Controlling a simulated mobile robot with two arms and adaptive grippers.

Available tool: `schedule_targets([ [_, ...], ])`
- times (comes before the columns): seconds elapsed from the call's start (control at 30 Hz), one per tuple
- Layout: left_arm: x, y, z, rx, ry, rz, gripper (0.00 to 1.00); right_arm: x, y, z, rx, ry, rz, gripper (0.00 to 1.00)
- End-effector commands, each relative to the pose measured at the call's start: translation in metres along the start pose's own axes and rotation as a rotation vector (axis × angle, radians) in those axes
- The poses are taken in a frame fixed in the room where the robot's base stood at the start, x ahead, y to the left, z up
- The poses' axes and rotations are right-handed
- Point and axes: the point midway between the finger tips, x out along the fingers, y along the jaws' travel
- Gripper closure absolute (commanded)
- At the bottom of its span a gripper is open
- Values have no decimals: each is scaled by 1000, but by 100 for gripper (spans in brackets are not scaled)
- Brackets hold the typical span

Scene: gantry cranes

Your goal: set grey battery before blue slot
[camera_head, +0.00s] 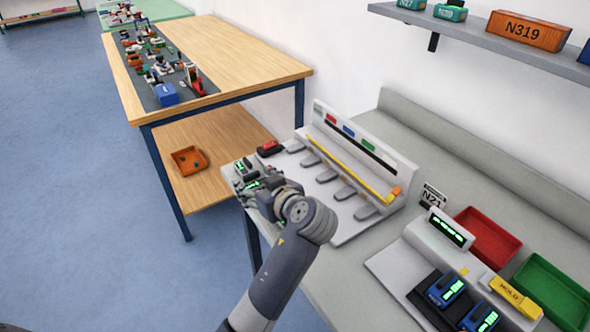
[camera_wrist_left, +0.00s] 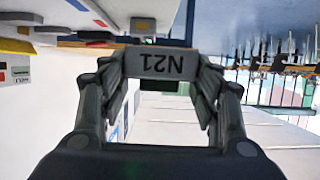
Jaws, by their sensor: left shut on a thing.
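My left gripper (camera_head: 252,180) is over the left end of the white slot rack. Grey pads (camera_head: 327,176) stand in a row before the panel. My right gripper is not in view.
A red battery (camera_head: 270,148) lies at the rack's far left. A yellow bar (camera_head: 350,172) runs along the panel. To the right are a charger with blue batteries (camera_head: 445,288), a red bin (camera_head: 488,238) and a green bin (camera_head: 553,290). An N21 sign (camera_head: 432,197) stands behind.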

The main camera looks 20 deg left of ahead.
Motion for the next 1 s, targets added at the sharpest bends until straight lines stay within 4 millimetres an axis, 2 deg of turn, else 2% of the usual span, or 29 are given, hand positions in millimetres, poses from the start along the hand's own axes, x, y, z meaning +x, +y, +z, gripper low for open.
schedule_targets([
  [0.1, 3, 26, -3, 1, 3, 3, 76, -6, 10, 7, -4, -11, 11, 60],
  [0.33, 12, 71, -2, 1, 3, 2, 76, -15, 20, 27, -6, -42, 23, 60],
  [0.6, 21, 116, -1, 1, 2, 2, 76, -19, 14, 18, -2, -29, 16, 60],
  [0.73, 24, 131, 0, -1, 3, 3, 76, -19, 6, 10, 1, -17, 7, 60],
  [1.0, 26, 144, 1, 0, 3, 3, 76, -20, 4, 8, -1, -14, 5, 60],
])
